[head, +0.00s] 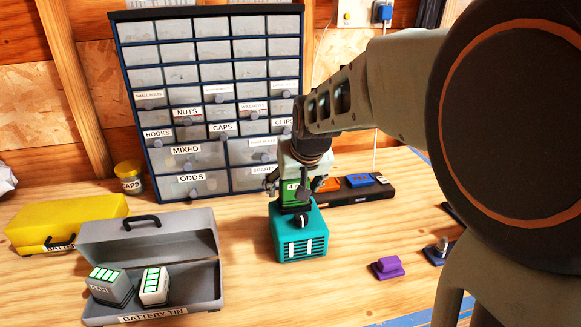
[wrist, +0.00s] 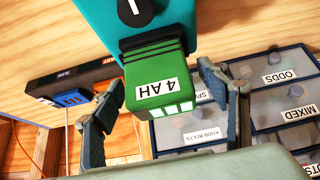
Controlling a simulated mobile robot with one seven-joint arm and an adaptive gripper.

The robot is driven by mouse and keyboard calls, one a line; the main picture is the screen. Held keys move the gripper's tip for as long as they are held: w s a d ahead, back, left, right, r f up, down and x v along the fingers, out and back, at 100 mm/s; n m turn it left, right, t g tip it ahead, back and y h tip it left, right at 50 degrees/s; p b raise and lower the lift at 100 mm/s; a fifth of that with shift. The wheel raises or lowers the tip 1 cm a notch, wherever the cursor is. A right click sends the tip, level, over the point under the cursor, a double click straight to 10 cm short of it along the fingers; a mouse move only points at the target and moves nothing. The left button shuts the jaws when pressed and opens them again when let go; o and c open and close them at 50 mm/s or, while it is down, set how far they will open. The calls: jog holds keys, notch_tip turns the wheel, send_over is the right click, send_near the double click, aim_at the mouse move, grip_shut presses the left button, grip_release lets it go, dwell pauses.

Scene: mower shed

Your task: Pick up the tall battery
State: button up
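A green battery (wrist: 158,75) marked "4 AH" sits on a teal device (head: 300,240) with a dark knob; the device also shows at the top of the wrist view (wrist: 185,25). My gripper (wrist: 162,80) is open, with one finger on each side of the green battery and visible gaps to both. In the head view my gripper (head: 293,182) is just above the teal device and partly hides the battery. Two more batteries, a grey one (head: 108,288) and a whitish one (head: 153,287), stand in the open grey battery tin (head: 205,285). I cannot tell which battery is called tall.
A drawer cabinet (head: 215,50) stands behind. A dark rail (head: 350,193) with coloured blocks lies right of the device. A yellow case (head: 60,222) and a yellow-lidded jar (head: 129,177) are left. A purple piece (head: 387,267) lies front right. Bare bench lies between tin and device.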

jog(key=c, duration=1.3)
jog(key=shift+w+r, duration=0.1)
jog(key=shift+r, duration=0.05)
